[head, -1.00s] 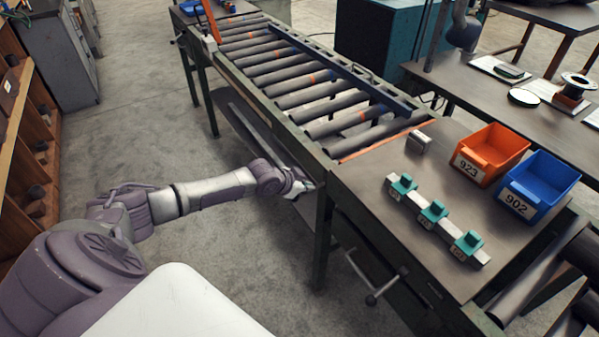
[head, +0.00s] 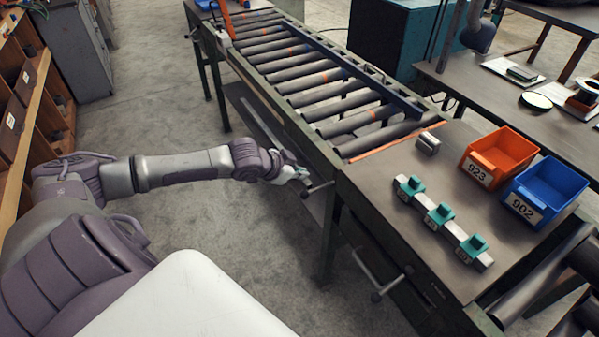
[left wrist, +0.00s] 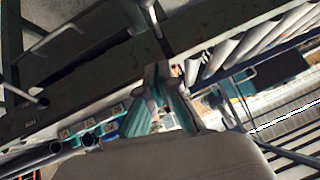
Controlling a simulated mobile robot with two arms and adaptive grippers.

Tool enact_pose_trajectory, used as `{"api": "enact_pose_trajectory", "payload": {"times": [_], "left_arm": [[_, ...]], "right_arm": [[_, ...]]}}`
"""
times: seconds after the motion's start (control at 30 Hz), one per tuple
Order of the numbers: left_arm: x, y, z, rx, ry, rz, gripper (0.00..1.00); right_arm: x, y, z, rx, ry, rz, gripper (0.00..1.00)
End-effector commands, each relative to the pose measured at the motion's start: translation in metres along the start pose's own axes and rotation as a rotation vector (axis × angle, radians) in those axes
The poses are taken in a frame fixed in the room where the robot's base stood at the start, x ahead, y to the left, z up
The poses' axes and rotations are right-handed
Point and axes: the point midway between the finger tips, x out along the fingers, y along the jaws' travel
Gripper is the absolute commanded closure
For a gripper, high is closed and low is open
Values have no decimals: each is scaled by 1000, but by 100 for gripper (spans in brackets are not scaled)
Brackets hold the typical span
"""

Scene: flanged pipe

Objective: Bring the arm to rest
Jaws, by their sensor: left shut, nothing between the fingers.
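My left gripper (head: 303,178) is at the end of my outstretched left arm, in front of the near side of the roller conveyor bench. It is shut and empty. In the left wrist view, the gripper's fingers (left wrist: 158,92) show close together with the bench frame and rollers beyond them. In the head view the gripper is beside a bench handle (head: 318,189); I cannot tell whether they touch. My right gripper is not in view.
The roller conveyor (head: 320,90) runs along the bench. The bench top holds an orange bin (head: 493,160), a blue bin (head: 541,190) and a rack with teal blocks (head: 441,216). Another handle (head: 390,285) sticks out of the bench front. Floor (head: 230,270) is clear left of it.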

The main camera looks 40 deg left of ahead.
Motion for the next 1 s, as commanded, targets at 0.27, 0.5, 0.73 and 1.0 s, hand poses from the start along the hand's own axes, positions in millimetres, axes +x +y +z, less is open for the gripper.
{"api": "enact_pose_trajectory", "payload": {"times": [0.27, 0.5, 0.73, 1.0], "left_arm": [[0, 0, 0, 0, 0, -1, 100], [0, 0, 0, -1, 0, -1, 100], [45, -4, 52, -64, -25, -47, 100], [116, 44, 224, -169, -188, -127, 100]], "right_arm": [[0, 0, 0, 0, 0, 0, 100], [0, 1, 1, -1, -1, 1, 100], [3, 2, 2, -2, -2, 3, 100], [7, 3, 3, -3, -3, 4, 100]]}}
